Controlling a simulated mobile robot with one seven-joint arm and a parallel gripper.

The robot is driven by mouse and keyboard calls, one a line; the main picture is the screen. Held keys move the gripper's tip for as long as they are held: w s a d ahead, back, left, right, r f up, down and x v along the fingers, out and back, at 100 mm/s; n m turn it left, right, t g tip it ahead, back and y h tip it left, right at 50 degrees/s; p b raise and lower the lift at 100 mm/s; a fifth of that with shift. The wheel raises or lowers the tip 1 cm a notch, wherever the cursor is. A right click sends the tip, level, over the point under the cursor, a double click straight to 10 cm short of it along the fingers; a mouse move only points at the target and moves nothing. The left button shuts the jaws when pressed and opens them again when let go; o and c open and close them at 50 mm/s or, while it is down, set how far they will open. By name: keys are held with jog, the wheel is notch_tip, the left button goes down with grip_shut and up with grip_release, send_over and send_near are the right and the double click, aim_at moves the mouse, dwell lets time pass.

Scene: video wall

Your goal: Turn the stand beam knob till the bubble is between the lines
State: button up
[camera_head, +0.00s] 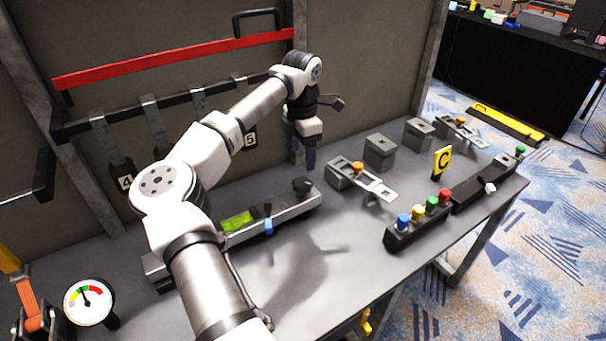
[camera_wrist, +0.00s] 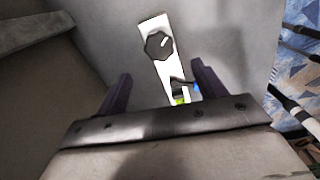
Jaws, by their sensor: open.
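The stand beam (camera_head: 290,207) is a long grey bar lying on the bench. Its dark knob (camera_head: 302,185) is at the right end. In the wrist view the knob (camera_wrist: 158,45) is black and many-sided with a white mark, on the pale beam (camera_wrist: 165,70). A green level vial (camera_head: 238,221) sits along the beam; I cannot make out the bubble or lines. My gripper (camera_head: 310,160) is above and close to the knob, open and empty. In the wrist view the knob lies ahead of and between the gripper's two fingers (camera_wrist: 161,72), apart from them.
A blue-tipped lever (camera_head: 268,226) stands on the beam between vial and knob. Right are grey blocks (camera_head: 380,152), a bracket with an orange knob (camera_head: 357,168), a button box (camera_head: 415,232) and a yellow C sign (camera_head: 442,161). A round gauge (camera_head: 90,301) stands front left.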

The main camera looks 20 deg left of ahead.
aim_at(302, 182)
notch_tip(302, 182, down, 9)
jog(key=shift+f+p, duration=0.15)
jog(key=shift+p, duration=0.9)
jog(key=c, duration=1)
jog(key=shift+n, duration=0.4)
